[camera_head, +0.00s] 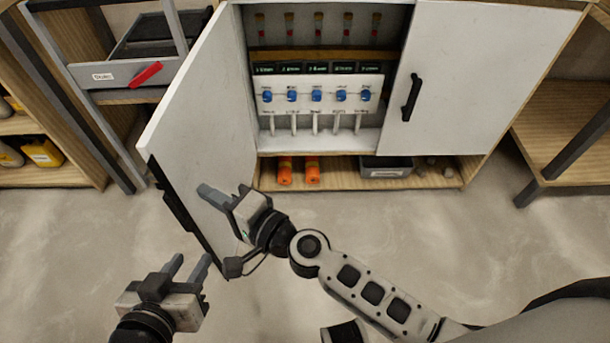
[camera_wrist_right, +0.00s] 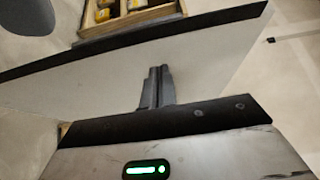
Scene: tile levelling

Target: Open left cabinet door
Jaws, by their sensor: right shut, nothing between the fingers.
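The left cabinet door (camera_head: 198,110) is a white panel swung wide open to the left in the head view. A dark strip or handle (camera_head: 178,212) shows along its free edge. My right gripper (camera_head: 206,192) is in front of the door's inner face, with its fingers together and empty. In the right wrist view the shut fingers (camera_wrist_right: 158,72) overlap a pale panel (camera_wrist_right: 80,98), seemingly the door; I cannot tell whether they touch it. My left gripper (camera_head: 187,262) is open and empty, low at the left, below the door and apart from it.
The right cabinet door (camera_head: 455,80) is closed, with a black handle (camera_head: 411,97). Inside the cabinet are several blue knobs (camera_head: 316,96). Orange cylinders (camera_head: 312,170) and a grey box (camera_head: 386,167) lie on the bottom shelf. A wooden shelf (camera_head: 555,125) stands at right. Floor in front is clear.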

